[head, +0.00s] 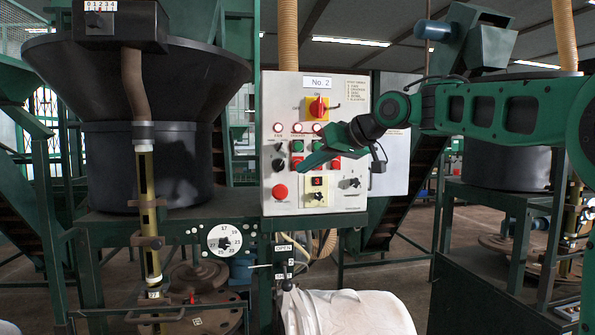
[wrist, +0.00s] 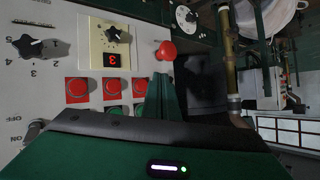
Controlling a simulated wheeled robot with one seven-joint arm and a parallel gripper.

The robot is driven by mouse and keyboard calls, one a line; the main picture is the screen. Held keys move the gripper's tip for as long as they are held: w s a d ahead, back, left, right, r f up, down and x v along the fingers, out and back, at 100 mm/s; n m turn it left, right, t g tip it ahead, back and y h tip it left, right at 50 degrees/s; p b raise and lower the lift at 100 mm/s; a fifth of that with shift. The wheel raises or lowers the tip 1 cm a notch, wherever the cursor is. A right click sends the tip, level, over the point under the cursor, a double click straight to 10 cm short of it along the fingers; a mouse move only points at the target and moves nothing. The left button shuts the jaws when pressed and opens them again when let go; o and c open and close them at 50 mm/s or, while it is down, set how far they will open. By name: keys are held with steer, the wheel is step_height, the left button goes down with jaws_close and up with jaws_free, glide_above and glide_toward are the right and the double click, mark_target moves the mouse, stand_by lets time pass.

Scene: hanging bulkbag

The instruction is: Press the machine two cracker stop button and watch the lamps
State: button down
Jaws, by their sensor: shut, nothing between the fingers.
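The No. 2 control panel (head: 318,83) is a pale box facing me in the head view. A row of small round lamps (head: 297,127) with red rims runs across it; I cannot tell whether any is lit. Below are green buttons (head: 297,146) and red square buttons (head: 297,161). My gripper (head: 303,166) is shut and empty, its tips in front of the left part of the button rows and hiding some. In the wrist view the shut green fingers (wrist: 161,84) are beside the end red button (wrist: 141,84); contact cannot be told. Button labels are too small to read.
A red mushroom button (wrist: 165,51) is close to the fingertips. A selector with a red digit display (wrist: 110,60) and a black dial (wrist: 33,45) are nearby. A yellow-red main switch (head: 318,107) is above. A white sack (head: 350,312) stands below the panel.

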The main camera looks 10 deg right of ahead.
steer(key=shift+s, duration=1.35)
steer(key=s+d+f+m+g+h, duration=0.2)
steer(key=s+d+f+m+h, duration=0.1)
steer(key=s+d+f, duration=0.55)
steer(key=s+d+f+m+g+h, duration=0.1)
steer(key=s+d+f+m+h, duration=0.3)
steer(key=d+f, duration=0.65)
steer(key=s+d+f+m+g, duration=0.1)
steer(key=s+f+g, duration=0.1)
steer(key=s+f, duration=0.4)
steer(key=s+d+f+m+g, duration=0.1)
steer(key=s+f, duration=0.5)
steer(key=s, duration=0.7)
steer(key=s+d+f+m+g, duration=0.2)
steer(key=s+f, duration=0.4)
steer(key=s, duration=0.3)
steer(key=shift+s+d+g, duration=0.35)
steer(key=shift+d+g, duration=0.15)
steer(key=shift+g, duration=0.4)
